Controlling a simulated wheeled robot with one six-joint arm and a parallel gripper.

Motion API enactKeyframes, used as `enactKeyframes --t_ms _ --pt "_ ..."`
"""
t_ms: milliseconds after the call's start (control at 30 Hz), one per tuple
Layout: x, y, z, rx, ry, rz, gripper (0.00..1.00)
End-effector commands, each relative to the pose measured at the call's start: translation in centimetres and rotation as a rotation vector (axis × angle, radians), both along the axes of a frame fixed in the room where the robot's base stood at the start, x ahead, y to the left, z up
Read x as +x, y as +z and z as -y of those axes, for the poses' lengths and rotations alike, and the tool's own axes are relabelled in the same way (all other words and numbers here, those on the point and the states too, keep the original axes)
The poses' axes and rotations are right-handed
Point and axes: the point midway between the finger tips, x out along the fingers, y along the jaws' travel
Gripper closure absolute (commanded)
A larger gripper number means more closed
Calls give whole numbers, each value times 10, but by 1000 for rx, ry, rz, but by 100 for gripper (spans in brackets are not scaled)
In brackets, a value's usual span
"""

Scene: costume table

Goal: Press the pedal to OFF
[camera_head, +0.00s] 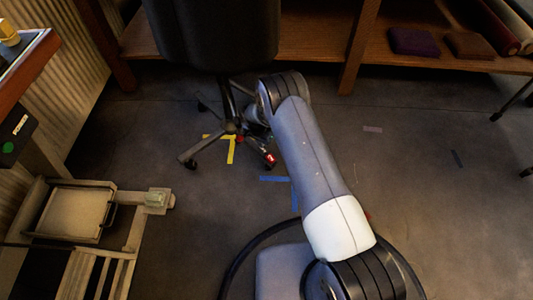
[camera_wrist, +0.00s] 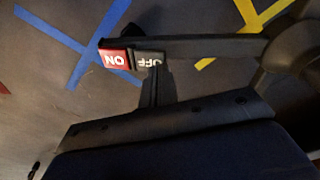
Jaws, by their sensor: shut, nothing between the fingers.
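The pedal is a small rocker with a red ON half (camera_wrist: 115,58) and a dark OFF half (camera_wrist: 148,59), lettering upside down in the wrist view. It sits at the end of a dark bar (camera_wrist: 210,47). In the head view its red part (camera_head: 270,158) shows near the chair's base. My gripper (camera_wrist: 156,75) is shut and empty, its tips right at the edge of the OFF half. I cannot tell whether they touch it or which half is pressed down. In the head view the gripper is mostly hidden by my arm.
A black office chair (camera_head: 215,35) stands over its wheeled base (camera_head: 228,130). Yellow tape (camera_head: 231,150) and blue tape (camera_head: 274,179) mark the grey floor. A wooden shelf (camera_head: 290,48) runs along the back. A pale frame (camera_head: 130,235) stands at left. The floor at right is mostly clear.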

Motion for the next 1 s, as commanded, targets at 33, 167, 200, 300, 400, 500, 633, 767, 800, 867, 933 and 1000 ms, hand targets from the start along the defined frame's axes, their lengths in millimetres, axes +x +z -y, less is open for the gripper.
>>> enactKeyframes --t_ms 33,167,200,300,400,500,633,767,800,867,933,1000 --pt "0 -1 0 0 0 0 100" --pt "0 -3 0 0 0 0 100" --pt "0 -3 0 0 0 0 100" --pt "0 -5 0 0 0 0 100" --pt "0 -6 0 0 0 0 100" --pt "0 -8 0 0 0 0 100" --pt "0 -10 0 0 0 0 100" --pt "0 -12 0 0 0 0 100" --pt "0 -13 0 0 0 0 100" --pt "0 -14 0 0 0 0 100" --pt "0 -15 0 0 0 0 100" --pt "0 -16 0 0 0 0 100"
